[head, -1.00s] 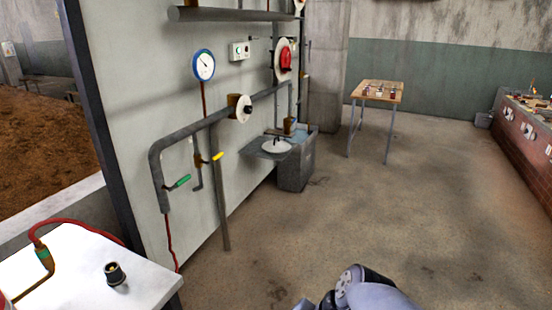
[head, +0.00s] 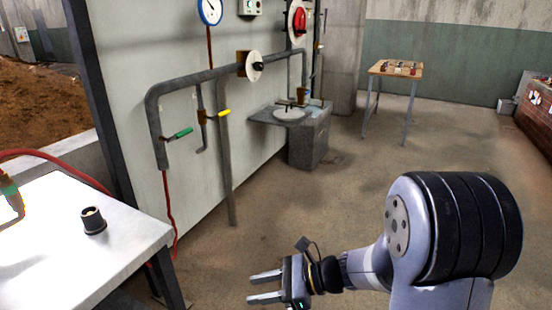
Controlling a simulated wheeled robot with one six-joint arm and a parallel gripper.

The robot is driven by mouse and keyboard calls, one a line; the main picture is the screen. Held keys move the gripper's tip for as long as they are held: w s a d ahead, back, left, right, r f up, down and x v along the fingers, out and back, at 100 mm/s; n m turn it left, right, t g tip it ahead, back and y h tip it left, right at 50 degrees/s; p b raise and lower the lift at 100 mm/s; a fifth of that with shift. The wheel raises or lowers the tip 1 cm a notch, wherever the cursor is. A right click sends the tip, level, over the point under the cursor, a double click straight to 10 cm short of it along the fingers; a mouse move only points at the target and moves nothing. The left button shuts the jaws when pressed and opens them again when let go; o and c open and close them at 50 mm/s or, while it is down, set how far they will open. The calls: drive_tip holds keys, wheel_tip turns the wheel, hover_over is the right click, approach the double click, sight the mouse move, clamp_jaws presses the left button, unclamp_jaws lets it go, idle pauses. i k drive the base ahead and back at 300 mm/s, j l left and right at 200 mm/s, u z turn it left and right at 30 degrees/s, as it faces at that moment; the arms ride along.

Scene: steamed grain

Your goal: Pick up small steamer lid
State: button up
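A pale round disc with a small dark knob (head: 289,114), which looks like a lid, lies on the grey ledge (head: 262,116) by the wall. It is small and far off, so I cannot tell for sure that it is the small steamer lid. My gripper (head: 256,286) is at the bottom centre, with its two fingers apart and pointing left. Nothing is between the fingers. The gripper is well in front of the ledge and far from the disc.
Grey pipes (head: 200,80) line the wall panel. A wooden table (head: 397,69) stands at the back. The floor between is clear.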

sight(288, 115)
drive_tip(key=i, duration=0.7)
drive_tip(key=i+z, duration=0.15)
drive_tip(key=i, duration=1.25)
drive_tip(key=i+j+z, duration=0.15)
drive_tip(key=i, duration=0.55)
drive_tip(key=i+j, duration=0.15)
drive_tip(key=i, duration=0.55)
drive_tip(key=i+j+z, duration=0.1)
drive_tip(key=i+z, duration=0.15)
drive_tip(key=i, duration=0.15)
drive_tip(key=i+j+z, duration=0.25)
drive_tip(key=i, duration=0.15)
